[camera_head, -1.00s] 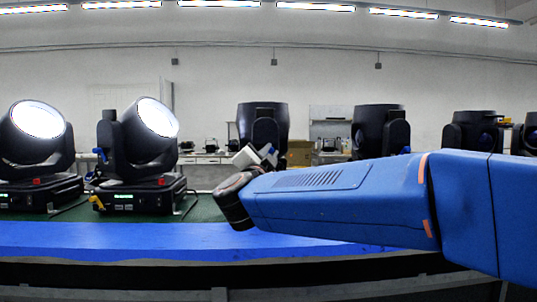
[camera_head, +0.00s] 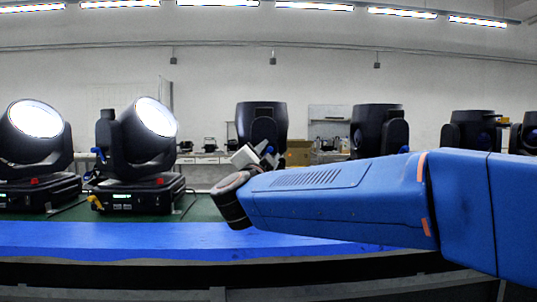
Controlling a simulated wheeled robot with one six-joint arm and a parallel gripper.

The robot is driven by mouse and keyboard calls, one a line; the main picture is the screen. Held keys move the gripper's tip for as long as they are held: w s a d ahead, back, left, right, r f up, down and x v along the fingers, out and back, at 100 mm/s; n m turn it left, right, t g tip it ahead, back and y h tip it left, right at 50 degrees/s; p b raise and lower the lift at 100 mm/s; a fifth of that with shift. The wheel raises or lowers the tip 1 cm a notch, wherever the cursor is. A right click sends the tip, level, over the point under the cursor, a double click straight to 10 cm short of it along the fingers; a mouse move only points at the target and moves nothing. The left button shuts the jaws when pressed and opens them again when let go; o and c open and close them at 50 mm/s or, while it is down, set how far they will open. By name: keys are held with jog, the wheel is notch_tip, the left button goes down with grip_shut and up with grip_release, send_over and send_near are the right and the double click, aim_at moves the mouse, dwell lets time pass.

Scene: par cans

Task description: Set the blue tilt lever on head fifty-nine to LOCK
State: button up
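Several black moving heads stand in a row on the bench. My gripper (camera_head: 270,153) is in front of the middle head (camera_head: 262,120), at its yoke. Small blue parts show at the fingers; I cannot tell whether they are fingertips or the tilt lever. Whether the gripper is open or shut is too small to tell. My blue arm hides the base of this head and any number on it. A head with a lit lens (camera_head: 156,117) stands to the left, with a blue lever (camera_head: 98,153) on its yoke. No head number is readable.
Another lit head (camera_head: 36,120) is at the far left. Dark heads (camera_head: 378,128) and (camera_head: 470,130) stand to the right, behind my arm. The bench has a green top (camera_head: 205,210) and a blue front edge (camera_head: 110,240). Cardboard boxes (camera_head: 298,151) are behind.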

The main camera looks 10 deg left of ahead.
jog(key=v, duration=1.7)
jog(key=shift+s, duration=0.15)
